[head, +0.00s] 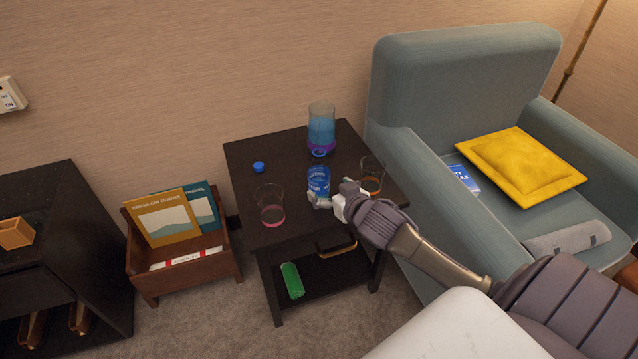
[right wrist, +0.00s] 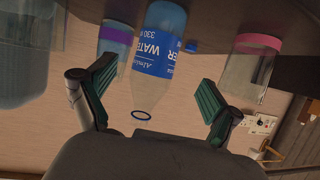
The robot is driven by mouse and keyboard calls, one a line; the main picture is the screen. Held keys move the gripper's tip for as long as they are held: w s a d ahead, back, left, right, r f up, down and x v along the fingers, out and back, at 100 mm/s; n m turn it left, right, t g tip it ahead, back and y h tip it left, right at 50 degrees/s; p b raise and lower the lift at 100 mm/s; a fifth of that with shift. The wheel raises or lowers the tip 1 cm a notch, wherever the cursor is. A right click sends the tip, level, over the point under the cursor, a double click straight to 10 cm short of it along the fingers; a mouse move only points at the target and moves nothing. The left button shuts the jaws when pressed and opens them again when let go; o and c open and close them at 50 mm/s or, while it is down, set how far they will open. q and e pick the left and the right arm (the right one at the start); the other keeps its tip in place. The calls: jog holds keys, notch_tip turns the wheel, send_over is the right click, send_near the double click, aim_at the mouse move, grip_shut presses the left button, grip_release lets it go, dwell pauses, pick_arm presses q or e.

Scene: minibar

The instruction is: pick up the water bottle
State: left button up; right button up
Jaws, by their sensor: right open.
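The water bottle (head: 319,180) stands upright on the dark side table (head: 238,160). It is clear with a blue label, and its neck is uncapped. My right gripper (head: 328,193) is at the bottle's near side, its arm coming from the lower right, and hides part of it. In the right wrist view, which is upside down, the bottle (right wrist: 158,45) lies between the two spread green-padded fingers (right wrist: 157,95), with a gap visible on each side. The right gripper is open and holds nothing. My left gripper is not in view.
A blue cap (head: 258,167) lies back left. An armchair (head: 415,150) adjoins the table's right side.

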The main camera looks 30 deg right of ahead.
aim_at(325, 184)
jog(key=shift+b+x, duration=0.35)
jog(key=shift+x, duration=1.25)
jog(key=shift+d+b+x, duration=0.15)
jog(key=shift+b+x, duration=0.1)
jog(key=shift+x, duration=0.35)
jog(key=shift+d+b+x, duration=0.15)
jog(key=shift+b+x, duration=0.1)
jog(key=shift+x, duration=0.35)
jog(key=shift+w+f, duration=0.2)
jog(key=shift+w, duration=0.3)
jog(key=shift+w+f, duration=0.15)
jog(key=shift+w, duration=0.25)
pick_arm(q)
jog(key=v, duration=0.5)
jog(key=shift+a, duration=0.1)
pick_arm(e)
jog(key=c, duration=1.3)
